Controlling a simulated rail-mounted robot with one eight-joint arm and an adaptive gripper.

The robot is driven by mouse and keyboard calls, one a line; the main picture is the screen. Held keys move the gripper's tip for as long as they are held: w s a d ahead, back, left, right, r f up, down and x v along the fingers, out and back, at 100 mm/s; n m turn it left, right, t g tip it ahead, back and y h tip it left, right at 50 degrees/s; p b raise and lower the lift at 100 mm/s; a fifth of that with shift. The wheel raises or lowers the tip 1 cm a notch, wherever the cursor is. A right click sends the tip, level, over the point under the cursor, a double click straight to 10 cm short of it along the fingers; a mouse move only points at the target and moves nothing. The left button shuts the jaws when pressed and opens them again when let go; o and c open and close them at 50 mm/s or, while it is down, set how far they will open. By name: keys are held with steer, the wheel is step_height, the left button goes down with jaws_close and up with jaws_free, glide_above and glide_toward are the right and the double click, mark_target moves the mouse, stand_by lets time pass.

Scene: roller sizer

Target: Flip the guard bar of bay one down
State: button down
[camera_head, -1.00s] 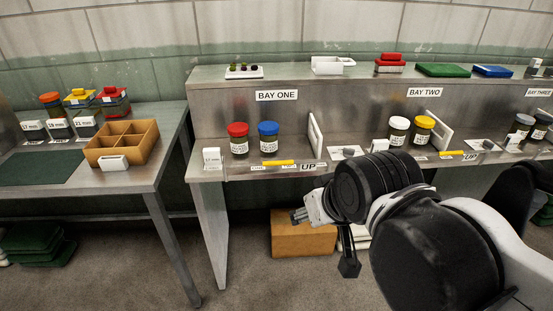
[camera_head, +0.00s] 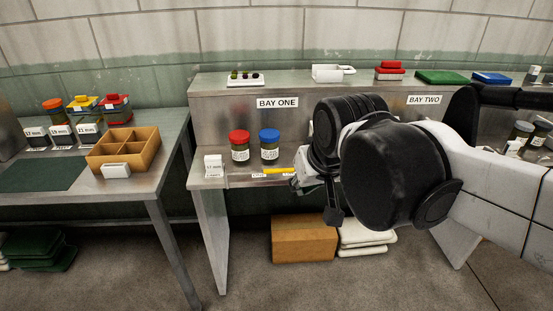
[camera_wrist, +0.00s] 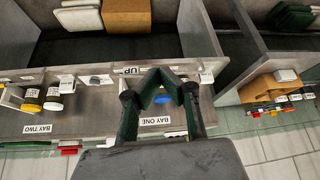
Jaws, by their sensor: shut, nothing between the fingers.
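A yellow bar (camera_head: 280,170) lies along the front edge of the bay one shelf, below the BAY ONE sign (camera_head: 277,103). Its right end is hidden by my arm in the head view. In the wrist view the shelf appears upside down, with the UP label (camera_wrist: 131,70) beside my fingers. My gripper (camera_wrist: 163,74) is shut and empty, over the front edge of bay one in that view. I cannot make out the yellow bar there; the fingers cover that stretch. In the head view, my wrist hides the right part of bay one.
A red-lidded jar (camera_head: 239,147) and a blue-lidded jar (camera_head: 269,148) stand behind the bar. A white card (camera_head: 213,167) stands at the shelf's left end. A side table with a wooden divided box (camera_head: 124,150) is at left. A cardboard box (camera_head: 303,238) sits below.

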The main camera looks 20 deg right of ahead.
steer(key=w+r+g+p, duration=0.1)
steer(key=w+r+p, duration=0.15)
steer(key=w, duration=0.55)
steer(key=w+d+f+m+g+p, duration=0.1)
steer(key=w+d+f+g, duration=0.1)
steer(key=w, duration=1)
steer(key=w+d+f+m+g+p, duration=0.1)
steer(key=w+f, duration=0.3)
steer(key=w, duration=0.7)
steer(key=shift+w+d+g+p, duration=0.4)
steer(key=shift+d+p, duration=0.25)
steer(key=shift+d, duration=0.15)
steer(key=f, duration=0.6)
steer(key=w+f, duration=0.1)
steer(key=f, duration=0.3)
steer(key=shift+d+f, duration=0.1)
steer(key=shift+s+a+f, duration=0.1)
steer(key=shift+s+a, duration=0.05)
steer(key=shift+s, duration=0.5)
steer(key=shift+s+a+f, duration=0.1)
steer(key=shift+s+a, duration=0.05)
steer(key=shift+s, duration=0.45)
steer(key=shift+s+a+f, duration=0.1)
steer(key=shift+s+f, duration=0.2)
steer(key=shift+s, duration=0.25)
steer(key=shift+s, duration=0.1)
